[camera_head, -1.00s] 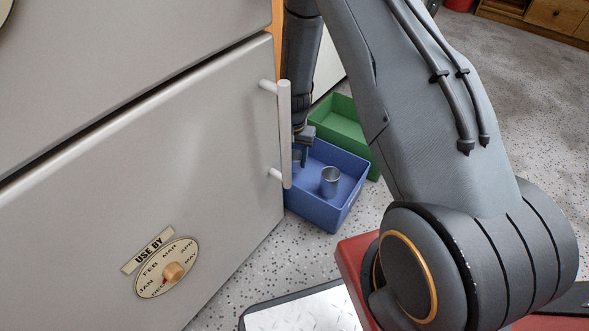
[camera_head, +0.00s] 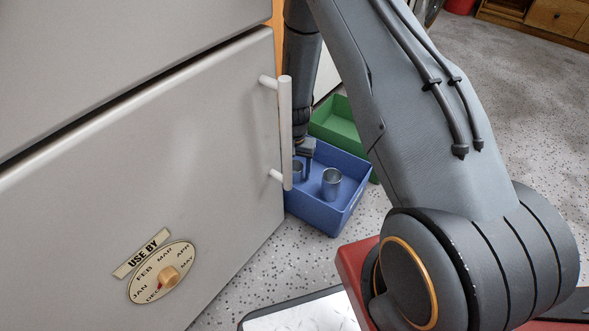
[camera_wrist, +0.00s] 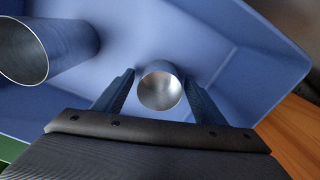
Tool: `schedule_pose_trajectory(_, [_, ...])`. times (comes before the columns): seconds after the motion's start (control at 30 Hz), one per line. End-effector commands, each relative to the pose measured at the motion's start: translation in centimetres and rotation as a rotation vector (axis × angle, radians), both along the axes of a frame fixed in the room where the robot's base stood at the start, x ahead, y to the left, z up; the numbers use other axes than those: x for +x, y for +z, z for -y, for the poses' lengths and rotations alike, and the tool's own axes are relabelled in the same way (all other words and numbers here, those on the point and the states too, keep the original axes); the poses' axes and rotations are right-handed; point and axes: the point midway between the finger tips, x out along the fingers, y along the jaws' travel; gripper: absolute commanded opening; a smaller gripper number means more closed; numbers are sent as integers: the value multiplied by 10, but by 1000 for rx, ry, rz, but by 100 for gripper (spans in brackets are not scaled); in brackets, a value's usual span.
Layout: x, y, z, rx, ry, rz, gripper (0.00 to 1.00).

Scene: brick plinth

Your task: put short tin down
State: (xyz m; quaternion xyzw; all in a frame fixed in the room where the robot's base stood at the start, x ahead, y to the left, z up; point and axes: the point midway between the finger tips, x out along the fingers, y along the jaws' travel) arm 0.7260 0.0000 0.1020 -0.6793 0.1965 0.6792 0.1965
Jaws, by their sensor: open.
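The short tin (camera_wrist: 160,90) is a small grey metal cylinder in the blue bin (camera_head: 352,196). In the wrist view it stands between the two fingers of my gripper (camera_head: 307,162), which are open with a narrow gap on each side. In the head view the short tin (camera_head: 297,169) is partly hidden behind my fingers and the white door handle. The tin's base is hidden in both views, so its contact with the bin floor cannot be seen directly.
A larger tin (camera_head: 331,183) stands in the bin to the right of my gripper; it also shows in the wrist view (camera_wrist: 24,52). A green bin (camera_head: 338,122) is behind. The grey door's handle (camera_head: 285,130) is close in front of my gripper.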

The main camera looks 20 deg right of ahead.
Motion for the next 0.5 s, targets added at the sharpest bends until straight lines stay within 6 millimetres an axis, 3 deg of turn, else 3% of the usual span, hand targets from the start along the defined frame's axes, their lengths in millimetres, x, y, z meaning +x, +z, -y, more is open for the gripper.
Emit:
schedule_pose_trajectory(0.27, [0,15,0,0,0,0,64])
schedule_pose_trajectory(0.5, [0,62,0,0,0,2,64])
